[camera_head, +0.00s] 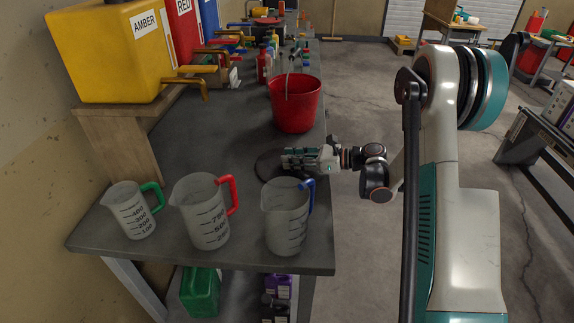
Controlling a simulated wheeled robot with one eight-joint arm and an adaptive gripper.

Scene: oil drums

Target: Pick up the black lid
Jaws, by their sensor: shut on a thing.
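A dark round disc, the black lid (267,165), shows low over the grey table, between the red bucket and the measuring jugs. My gripper (288,159) reaches in from the right and is shut on the lid near its right side. The fingers cover part of the lid. I cannot tell whether the lid touches the tabletop or is slightly raised.
A red bucket (296,103) stands just behind my gripper. Measuring jugs with a green handle (132,211), red handle (203,212) and blue handle (286,218) stand in front. A yellow AMBER drum (108,52) sits on a wooden stand (125,128) at the left. Bottles (265,65) stand farther back.

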